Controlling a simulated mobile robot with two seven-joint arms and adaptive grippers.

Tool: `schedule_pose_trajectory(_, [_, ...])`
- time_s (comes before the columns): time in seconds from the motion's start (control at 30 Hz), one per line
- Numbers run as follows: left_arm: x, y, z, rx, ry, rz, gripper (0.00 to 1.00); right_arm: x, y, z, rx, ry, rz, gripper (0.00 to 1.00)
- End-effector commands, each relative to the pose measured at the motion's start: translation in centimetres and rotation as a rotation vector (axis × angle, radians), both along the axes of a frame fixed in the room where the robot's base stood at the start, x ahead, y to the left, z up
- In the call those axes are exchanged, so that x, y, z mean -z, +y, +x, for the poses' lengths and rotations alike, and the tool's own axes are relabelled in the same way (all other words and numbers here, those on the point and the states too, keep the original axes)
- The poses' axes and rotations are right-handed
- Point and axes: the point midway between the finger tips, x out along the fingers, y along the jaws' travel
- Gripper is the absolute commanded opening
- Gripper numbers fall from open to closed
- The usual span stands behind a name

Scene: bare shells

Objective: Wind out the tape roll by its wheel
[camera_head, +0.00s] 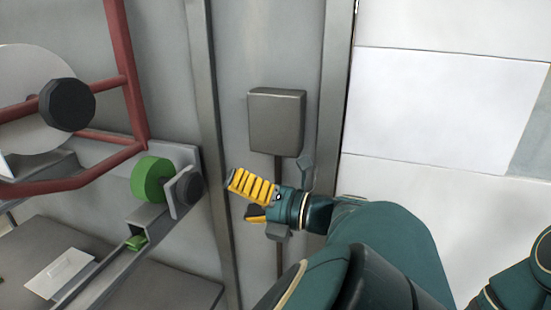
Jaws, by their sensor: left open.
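A green roll (151,180) sits on a light grey bracket (174,157) at the left. A large white disc (35,90) with a dark knob (67,105) stands at the upper left; I cannot tell which of the two rolls is the tape roll. My left gripper (240,199) is open with yellow ribbed fingers, pointing left, to the right of the grey wheel and apart from it in the picture. Nothing shows between its fingers. My right gripper is not in view.
A red tubular frame (127,75) surrounds the white disc. A grey box (277,122) is on the wall above my left gripper, with a dark pipe below it. A channel with a small green piece (137,242) runs under the green roll. A white plate (60,273) lies at the lower left.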

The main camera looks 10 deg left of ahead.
Motion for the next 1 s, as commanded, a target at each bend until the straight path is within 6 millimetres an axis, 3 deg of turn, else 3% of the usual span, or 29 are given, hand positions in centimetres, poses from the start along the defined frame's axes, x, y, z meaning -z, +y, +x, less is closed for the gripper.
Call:
schedule_pose_trajectory(0.2, [0.1,4.4,0.2,-0.004,0.002,-0.002,1.00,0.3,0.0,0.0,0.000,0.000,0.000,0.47])
schedule_pose_trajectory(0.43, [0.1,7.9,0.6,-0.001,0.002,-0.002,1.00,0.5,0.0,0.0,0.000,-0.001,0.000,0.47])
schedule_pose_trajectory(0.6, [0.0,9.2,0.7,0.001,0.001,-0.002,1.00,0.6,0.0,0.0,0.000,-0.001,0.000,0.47])
schedule_pose_trajectory(0.93, [0.0,9.4,0.7,0.000,0.001,-0.001,1.00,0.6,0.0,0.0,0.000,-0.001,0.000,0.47])
schedule_pose_trajectory(1.0, [0.0,9.4,0.7,0.000,0.001,-0.001,0.75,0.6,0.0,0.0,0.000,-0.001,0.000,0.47])
